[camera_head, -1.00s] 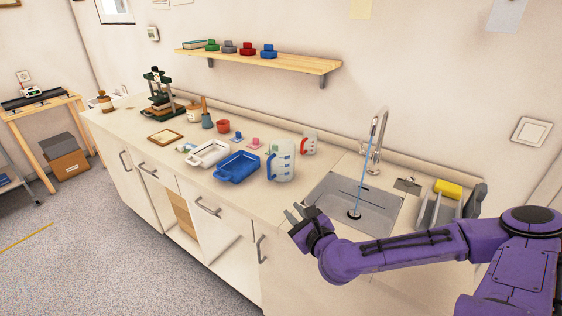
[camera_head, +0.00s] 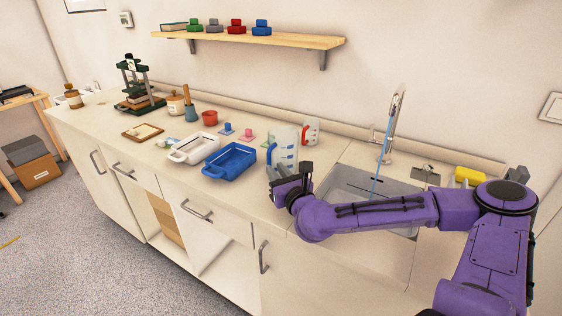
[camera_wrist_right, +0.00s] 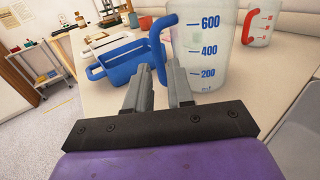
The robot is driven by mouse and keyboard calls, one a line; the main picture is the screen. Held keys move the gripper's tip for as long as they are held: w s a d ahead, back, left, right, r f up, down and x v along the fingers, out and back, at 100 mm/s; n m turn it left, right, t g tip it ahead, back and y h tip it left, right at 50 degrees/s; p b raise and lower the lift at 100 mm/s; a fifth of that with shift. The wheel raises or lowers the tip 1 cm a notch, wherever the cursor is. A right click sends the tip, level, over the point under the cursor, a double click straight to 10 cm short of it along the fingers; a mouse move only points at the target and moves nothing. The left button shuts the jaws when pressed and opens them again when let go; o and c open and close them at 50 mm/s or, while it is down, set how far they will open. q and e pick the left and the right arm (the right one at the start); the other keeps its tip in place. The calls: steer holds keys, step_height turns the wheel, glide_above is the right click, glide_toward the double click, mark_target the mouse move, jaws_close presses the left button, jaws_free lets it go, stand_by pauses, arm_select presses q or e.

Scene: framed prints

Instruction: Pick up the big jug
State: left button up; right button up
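The big jug (camera_head: 283,150) is clear, with blue markings and a blue handle, and stands upright on the counter left of the sink. It fills the upper middle of the right wrist view (camera_wrist_right: 205,55), where its handle hangs at its left side. My right gripper (camera_head: 290,172) is in front of the jug and partly covers its lower part. My left gripper is not in view.
A smaller jug with a red handle (camera_head: 311,130) stands behind the big jug. A blue tray (camera_head: 230,162) and a white tray (camera_head: 192,149) lie to the left. The sink (camera_head: 350,186), with its tap (camera_head: 392,125), is to the right. A shelf (camera_head: 290,40) hangs above.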

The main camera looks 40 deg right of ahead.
mark_target(270, 163)
steer(key=w, duration=0.3)
steer(key=w+d, duration=0.1)
steer(key=w, duration=0.1)
steer(key=shift+w, duration=0.2)
steer(key=shift+s, duration=0.1)
jaws_close()
steer(key=shift+r, duration=0.1)
